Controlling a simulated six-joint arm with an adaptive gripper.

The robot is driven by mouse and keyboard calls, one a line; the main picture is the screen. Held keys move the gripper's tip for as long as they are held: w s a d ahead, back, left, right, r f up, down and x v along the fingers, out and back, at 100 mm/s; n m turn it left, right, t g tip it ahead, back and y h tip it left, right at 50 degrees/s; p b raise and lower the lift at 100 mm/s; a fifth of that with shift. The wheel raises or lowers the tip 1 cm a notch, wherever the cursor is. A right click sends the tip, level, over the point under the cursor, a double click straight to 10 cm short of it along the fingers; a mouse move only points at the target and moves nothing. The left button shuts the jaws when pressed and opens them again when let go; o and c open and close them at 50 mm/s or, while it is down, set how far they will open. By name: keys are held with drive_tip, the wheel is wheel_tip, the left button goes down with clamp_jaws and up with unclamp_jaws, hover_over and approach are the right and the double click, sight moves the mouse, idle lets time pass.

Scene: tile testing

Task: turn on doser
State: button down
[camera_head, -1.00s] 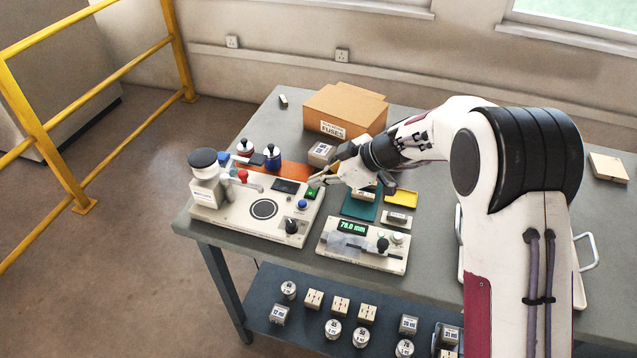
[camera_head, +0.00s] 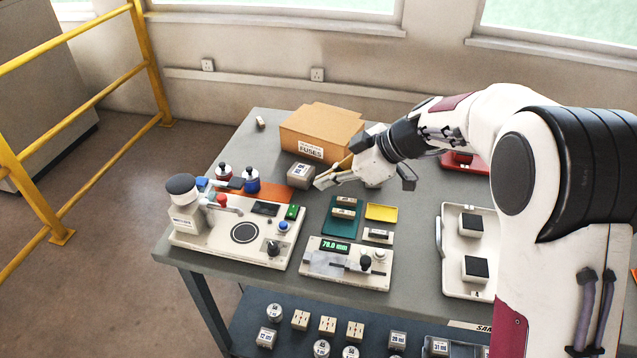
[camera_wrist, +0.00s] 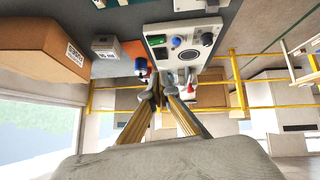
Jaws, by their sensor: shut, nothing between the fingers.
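The doser (camera_head: 195,243) is the pale bench unit at the front left of the table, with a dark-capped hopper and a round dark plate. On its top are a small dark display (camera_head: 265,208), a bright green switch (camera_head: 292,212), a blue button (camera_head: 283,226) and a black knob (camera_head: 272,248). Part of the doser also shows in the wrist view (camera_wrist: 190,55). My gripper (camera_head: 318,183) is shut and empty, in the air beyond the doser's right back corner, apart from the switch. In the wrist view its fingertips (camera_wrist: 160,90) come close together.
A cardboard fuse box (camera_head: 322,130) and a grey labelled block (camera_head: 301,176) stand behind.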

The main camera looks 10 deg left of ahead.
drive_tip(key=shift+d, duration=0.1)
idle(0.3)
drive_tip(key=shift+w+r, duration=0.15)
drive_tip(key=shift+w, duration=0.55)
hover_over(290, 206)
drive_tip(key=s+d, duration=0.1)
drive_tip(key=d, duration=0.2)
wheel_tip(290, 206, down, 7)
drive_tip(key=shift+r, duration=0.1)
drive_tip(key=f, duration=0.2)
drive_tip(key=shift+w+a+f, duration=0.1)
drive_tip(key=shift+w+f, duration=0.1)
drive_tip(key=shift+f, duration=0.2)
drive_tip(key=shift+w+f, duration=0.15)
drive_tip(key=shift+f, duration=0.55)
